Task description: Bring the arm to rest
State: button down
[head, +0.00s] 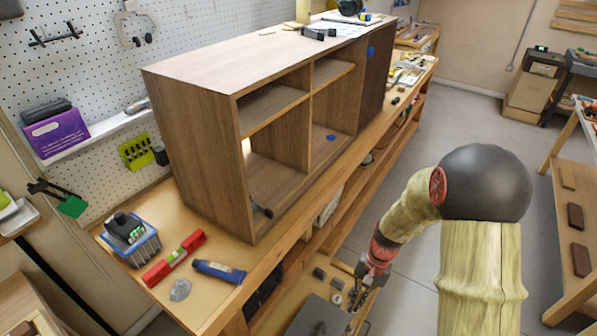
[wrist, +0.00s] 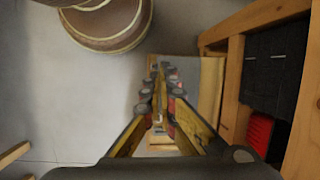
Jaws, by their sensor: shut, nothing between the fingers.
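My gripper (head: 354,300) hangs low at the end of my arm, in front of the bench and beside its lower shelf in the head view. In the wrist view my gripper (wrist: 160,76) shows its two fingers running together toward their tips, shut with nothing between them. My arm is bent, with its dark rounded joint at the right of the head view. The gripper's fingertips are small and partly blurred in the head view.
The workbench (head: 218,308) carries an open wooden cabinet (head: 200,150), a red level (head: 174,258) and a blue-handled tool (head: 219,271). In the wrist view, a wooden frame with a dark container (wrist: 270,72) stands close at right. Grey floor (head: 440,120) is clear beyond the arm.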

jog(key=s+r+n+t+h, duration=0.1)
jog(key=s+r, duration=0.4)
jog(key=r, duration=0.6)
jog(key=s+d+r+n+t+h, duration=0.1)
jog(key=s+r+t, duration=0.3)
jog(key=r, duration=0.7)
jog(key=s+d+r+n+t, duration=0.1)
jog(key=s+r+n+t, duration=0.2)
jog(key=s+r, duration=0.3)
notch_tip(320, 180, up, 6)
jog(key=shift+s+f+n+h, duration=0.2)
jog(key=shift+s+n+h, duration=0.1)
jog(key=shift+s+h, duration=0.1)
jog(key=shift+f, duration=0.1)
